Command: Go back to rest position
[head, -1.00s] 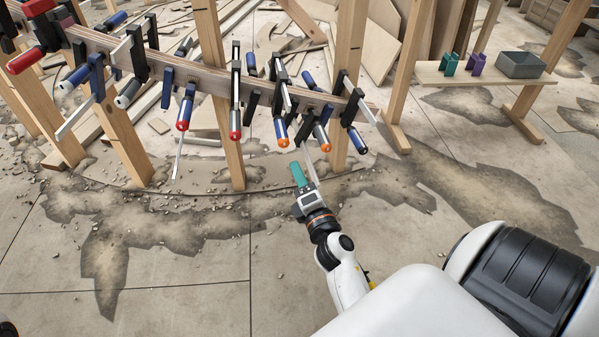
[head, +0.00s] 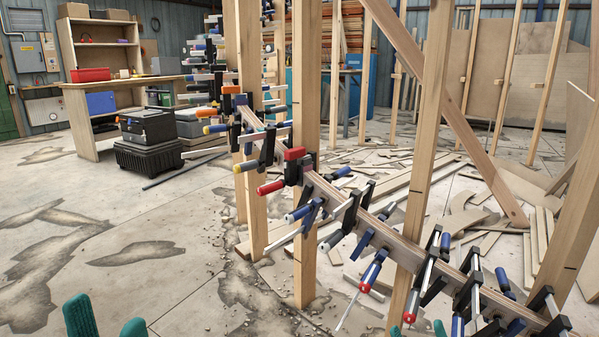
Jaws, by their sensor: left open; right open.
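My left gripper (head: 107,322) shows at the bottom left edge of the head view. Only its two teal fingertips are in frame; they stand apart with bare floor between them. My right gripper (head: 417,330) shows at the bottom edge, right of centre. Only the tips of its teal fingers are in view, apart, in front of the clamped stringer's lower part. The curved stringer (head: 330,190) runs down to the right across wooden posts and carries many bar clamps, one with red ends (head: 272,187). Nothing is seen held in either gripper. Both arms are out of view.
Several wooden posts (head: 305,240) stand along the stringer. Boards and offcuts (head: 480,215) litter the floor behind it. A workbench (head: 75,110) and black toolboxes (head: 148,150) stand at the back left. The cracked floor (head: 130,220) at left is mostly clear.

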